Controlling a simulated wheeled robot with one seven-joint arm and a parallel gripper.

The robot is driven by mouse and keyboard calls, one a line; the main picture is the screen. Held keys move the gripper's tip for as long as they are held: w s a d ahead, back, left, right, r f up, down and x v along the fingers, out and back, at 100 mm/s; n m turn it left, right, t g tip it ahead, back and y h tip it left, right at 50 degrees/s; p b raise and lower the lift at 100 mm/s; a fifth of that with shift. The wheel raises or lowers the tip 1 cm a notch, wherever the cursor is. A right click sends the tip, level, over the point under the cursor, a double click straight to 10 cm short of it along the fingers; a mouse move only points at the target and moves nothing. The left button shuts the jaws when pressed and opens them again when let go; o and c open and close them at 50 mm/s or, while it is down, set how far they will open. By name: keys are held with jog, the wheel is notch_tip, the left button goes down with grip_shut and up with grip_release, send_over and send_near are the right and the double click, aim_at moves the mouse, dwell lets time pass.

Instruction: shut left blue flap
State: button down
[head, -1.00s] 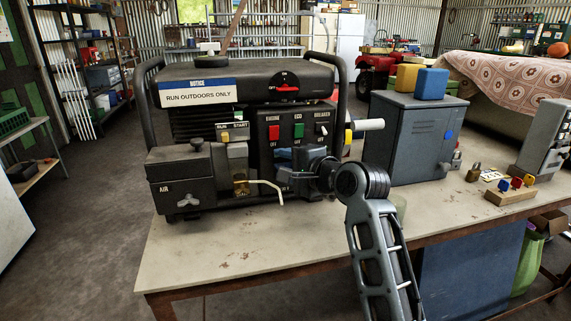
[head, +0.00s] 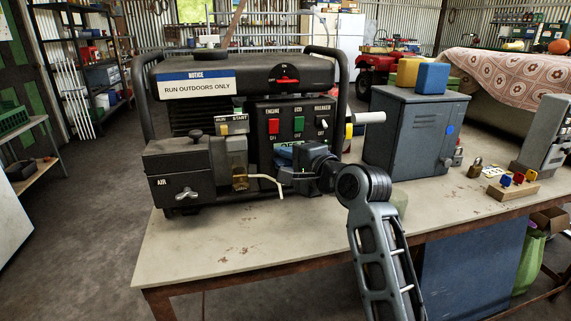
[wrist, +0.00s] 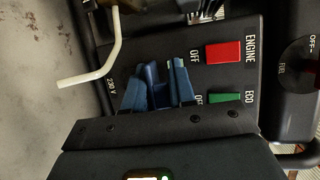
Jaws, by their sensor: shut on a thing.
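The generator's dark front panel (head: 295,115) carries blue socket flaps low down, below the red and green switches. One blue flap (head: 284,153) shows just above my gripper (head: 285,177) in the head view. In the wrist view, blue flap parts (wrist: 157,85) stand up side by side between the white bent lever and the red switch. A further blue piece (wrist: 181,80) is beside them. My gripper comes in from the right, low at the panel, and its jaws are shut on a blue flap. The fingertips and exact contact are largely hidden, and which flap is hard to tell.
The white bent lever (head: 268,182) sticks out just left of my gripper. The black air box (head: 180,175) is further left. A grey metal cabinet (head: 405,140) stands to the right. The front of the bench top (head: 225,245) is clear.

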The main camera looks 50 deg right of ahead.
jog(key=f+n+t+b, duration=0.1)
jog(key=t+b, duration=0.1)
jog(key=b, duration=0.5)
jog(key=f+n+t+h+b, duration=0.1)
jog(key=t+b, duration=0.2)
jog(key=b, duration=0.3)
jog(key=shift+s+b, duration=0.2)
jog(key=shift+b, duration=0.15)
jog(key=shift+n+t+b, duration=0.3)
jog(key=shift+b, duration=0.05)
jog(key=shift+r+b, duration=0.1)
jog(key=shift+b, duration=0.4)
